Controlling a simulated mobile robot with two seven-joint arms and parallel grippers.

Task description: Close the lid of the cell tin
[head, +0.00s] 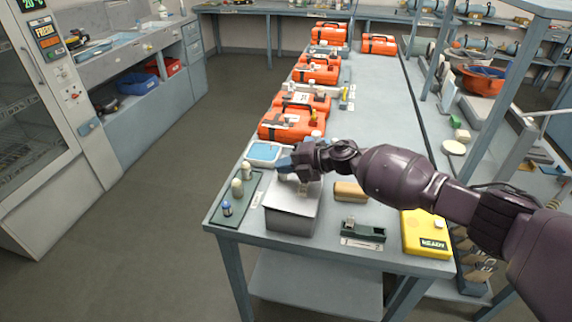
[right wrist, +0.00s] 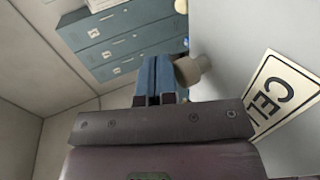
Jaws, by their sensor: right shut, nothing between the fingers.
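The cell tin (head: 291,222) is a grey box near the front left of the bench. Its pale lid (head: 293,202) shows above the box walls, and I cannot tell whether it lies fully flush. My right gripper (head: 284,166) is over the far side of the tin, shut and empty, and hides part of the lid's far edge. In the right wrist view its blue fingers (right wrist: 155,80) are together beside a beige knob (right wrist: 190,69). A label (right wrist: 281,95) with "CEL" readable lies at the right there. My left gripper is not in view.
A green tray (head: 235,213) with small bottles stands left of the tin. A tan block (head: 350,191), a dark green holder (head: 363,231) and a yellow box (head: 425,234) are to its right. Orange cases (head: 291,124) line the bench behind.

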